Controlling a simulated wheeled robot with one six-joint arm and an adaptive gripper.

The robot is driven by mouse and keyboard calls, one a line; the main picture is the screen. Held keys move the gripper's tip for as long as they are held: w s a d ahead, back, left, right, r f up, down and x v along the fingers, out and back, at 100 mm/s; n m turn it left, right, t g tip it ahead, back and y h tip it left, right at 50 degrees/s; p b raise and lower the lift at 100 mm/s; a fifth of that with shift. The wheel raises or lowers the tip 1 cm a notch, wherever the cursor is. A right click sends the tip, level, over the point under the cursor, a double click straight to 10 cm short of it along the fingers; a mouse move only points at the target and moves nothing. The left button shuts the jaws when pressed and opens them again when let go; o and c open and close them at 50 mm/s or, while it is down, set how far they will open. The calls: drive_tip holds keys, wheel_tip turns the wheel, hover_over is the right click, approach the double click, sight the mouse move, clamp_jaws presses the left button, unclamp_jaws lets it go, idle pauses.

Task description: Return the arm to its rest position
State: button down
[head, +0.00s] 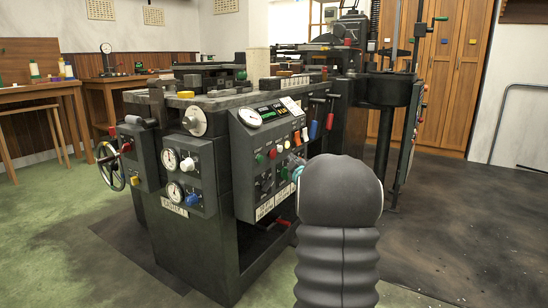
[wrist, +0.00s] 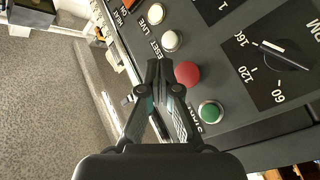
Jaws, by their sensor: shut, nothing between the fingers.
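My gripper (wrist: 160,64) is shut and empty in the wrist view, its two fingers together in front of the control panel. The fingertips appear just left of a red button (wrist: 187,73); I cannot tell whether they touch the panel. A green button (wrist: 210,111) is below right of the red one, and a white button (wrist: 170,40) is above it. In the head view my dark arm stands in front of the machine's sloped control panel (head: 246,150) and hides its right part. Most of my gripper is hidden there behind the arm.
The dark type caster (head: 220,225) fills the middle of the head view, with a handwheel (head: 110,165) jutting out at left. A rotary dial (wrist: 280,55) is on the panel. A wooden workbench (head: 95,84) stands at back left. Open floor (head: 455,215) lies to the right.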

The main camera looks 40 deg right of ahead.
idle(0.8)
drive_tip(key=s+d+f+m+g, duration=0.1)
drive_tip(key=s+f+m+g, duration=0.15)
drive_tip(key=f, duration=0.35)
drive_tip(key=s+d+f+m+g, duration=0.1)
drive_tip(key=s+f+m+g, duration=0.15)
drive_tip(key=f, duration=0.25)
drive_tip(key=s+a+f+m+g+y+p, duration=0.1)
drive_tip(key=s+a+f+m+g+y, duration=0.2)
drive_tip(key=s+a+g, duration=0.45)
drive_tip(key=s+a+r+n+y+p, duration=0.1)
drive_tip(key=s+a+r+p, duration=0.2)
drive_tip(key=s+a, duration=0.5)
drive_tip(key=s+a+r+n+y+p, duration=0.1)
drive_tip(key=s+a+r, duration=0.5)
drive_tip(key=a, duration=1.1)
drive_tip(key=s+a+r+y+p, duration=0.2)
drive_tip(key=s+a+r+p, duration=0.2)
drive_tip(key=s+a, duration=0.7)
drive_tip(key=shift+s+a+r+n+t+p, duration=0.15)
drive_tip(key=shift+a+r+n+t+p, duration=0.2)
drive_tip(key=shift+a, duration=0.8)
